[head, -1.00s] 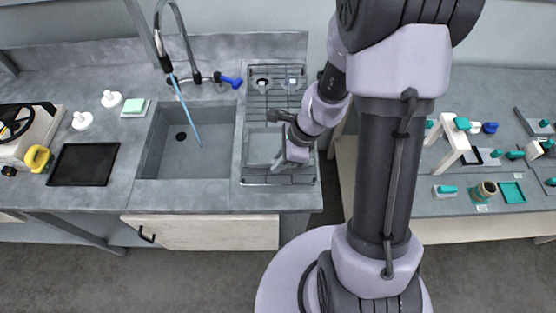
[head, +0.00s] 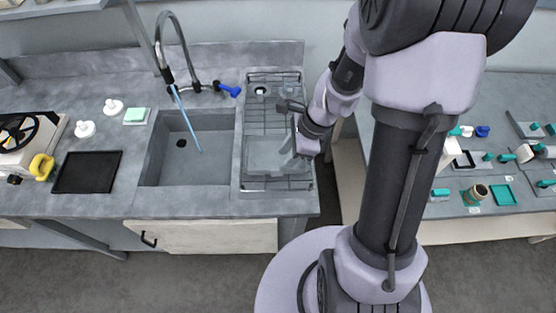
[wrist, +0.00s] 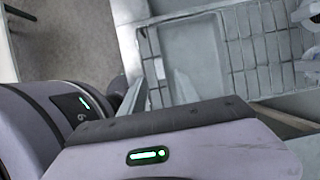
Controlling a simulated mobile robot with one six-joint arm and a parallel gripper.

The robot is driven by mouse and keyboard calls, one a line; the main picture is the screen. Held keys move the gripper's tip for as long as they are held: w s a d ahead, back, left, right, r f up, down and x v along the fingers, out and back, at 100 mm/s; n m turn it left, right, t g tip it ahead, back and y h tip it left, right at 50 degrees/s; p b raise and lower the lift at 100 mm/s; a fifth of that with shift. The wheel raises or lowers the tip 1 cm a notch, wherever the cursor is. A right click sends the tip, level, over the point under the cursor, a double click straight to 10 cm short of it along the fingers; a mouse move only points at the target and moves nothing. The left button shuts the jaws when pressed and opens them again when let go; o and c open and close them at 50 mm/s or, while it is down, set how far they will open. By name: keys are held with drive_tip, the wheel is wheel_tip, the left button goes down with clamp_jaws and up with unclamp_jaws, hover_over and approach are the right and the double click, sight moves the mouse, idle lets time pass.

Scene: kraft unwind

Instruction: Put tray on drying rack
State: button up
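A grey rectangular tray (head: 268,152) lies on the front part of the wire drying rack (head: 277,186), to the right of the sink. My gripper (head: 288,122) is at the right side of the tray and appears above it. Its fingers look spread apart, with nothing seen between them. In the wrist view the tray (wrist: 196,58) lies on the rack wires (wrist: 262,40), beyond the gripper body. The gripper body hides the near part of the tray there, and most of the fingers are hidden too.
The sink (head: 186,147) with its tall faucet (head: 170,28) is left of the rack. A white item (head: 260,91) stands at the rack's back. A black flat mat (head: 87,172) and a green sponge (head: 135,115) lie farther left. A second table (head: 465,205) with small teal items is at right.

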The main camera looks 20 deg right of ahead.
wheel_tip(320, 180, up, 15)
drive_tip(key=s+a+n+t+h+p, duration=0.1)
drive_tip(key=s+a+n, duration=0.2)
drive_tip(key=n, duration=0.4)
drive_tip(key=s+a+r+n+t+h, duration=0.1)
drive_tip(key=s+a+r+n+t, duration=0.2)
drive_tip(key=s+r+n, duration=0.65)
wheel_tip(320, 180, down, 15)
drive_tip(key=b, duration=1.5)
drive_tip(key=shift+w+a+n, duration=0.2)
drive_tip(key=shift+w+n, duration=0.05)
drive_tip(key=shift+n, duration=0.1)
drive_tip(key=shift+f, duration=0.15)
